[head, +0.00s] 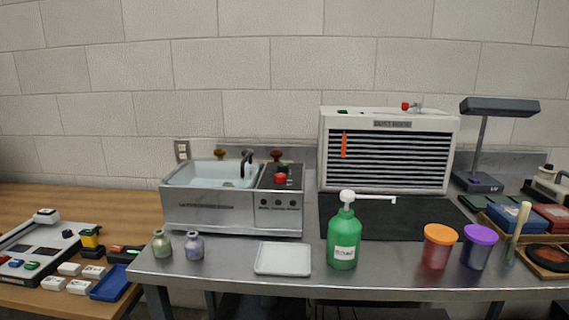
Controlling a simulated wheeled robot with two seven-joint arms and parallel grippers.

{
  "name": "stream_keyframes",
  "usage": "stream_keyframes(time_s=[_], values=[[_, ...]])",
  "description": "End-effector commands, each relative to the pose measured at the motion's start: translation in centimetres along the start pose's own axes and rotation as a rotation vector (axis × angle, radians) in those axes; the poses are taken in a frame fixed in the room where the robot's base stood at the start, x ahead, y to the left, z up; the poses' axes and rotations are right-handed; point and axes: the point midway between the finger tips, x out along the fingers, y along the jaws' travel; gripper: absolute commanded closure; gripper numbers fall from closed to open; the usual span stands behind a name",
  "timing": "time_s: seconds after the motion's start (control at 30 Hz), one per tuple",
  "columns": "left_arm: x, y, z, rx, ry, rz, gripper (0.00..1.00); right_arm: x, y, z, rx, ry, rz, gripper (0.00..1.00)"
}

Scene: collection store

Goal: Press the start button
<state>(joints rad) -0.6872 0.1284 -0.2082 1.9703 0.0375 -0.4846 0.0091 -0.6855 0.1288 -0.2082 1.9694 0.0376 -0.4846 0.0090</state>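I cannot tell which control is the start button. A white louvred cabinet (387,150) stands at the back, with a small green button (343,110) and a red knob (405,106) on top. A steel sink unit (208,208) to its left has a red button (281,179) on its dark panel, with several dark knobs below. Neither gripper is in view.
A green pump bottle (343,240), white tray (283,258), two small jars (194,245), an orange-lidded jar (438,246) and a purple-lidded jar (479,246) stand along the steel bench's front. A lamp (483,140) stands right.

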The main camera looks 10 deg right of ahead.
Motion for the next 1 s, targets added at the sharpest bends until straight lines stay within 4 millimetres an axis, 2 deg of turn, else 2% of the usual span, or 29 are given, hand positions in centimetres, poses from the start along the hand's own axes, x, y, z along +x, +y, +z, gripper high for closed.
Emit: stream_keyframes(time_s=[0.03, 0.1, 0.13, 1.0], values=[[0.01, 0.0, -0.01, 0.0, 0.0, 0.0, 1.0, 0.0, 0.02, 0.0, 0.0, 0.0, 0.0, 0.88], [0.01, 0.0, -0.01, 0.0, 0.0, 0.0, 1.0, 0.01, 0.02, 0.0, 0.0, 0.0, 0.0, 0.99], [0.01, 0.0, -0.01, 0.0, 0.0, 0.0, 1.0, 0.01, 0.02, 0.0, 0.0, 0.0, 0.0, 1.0], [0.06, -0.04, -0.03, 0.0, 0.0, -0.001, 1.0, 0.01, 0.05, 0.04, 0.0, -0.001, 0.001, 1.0]])
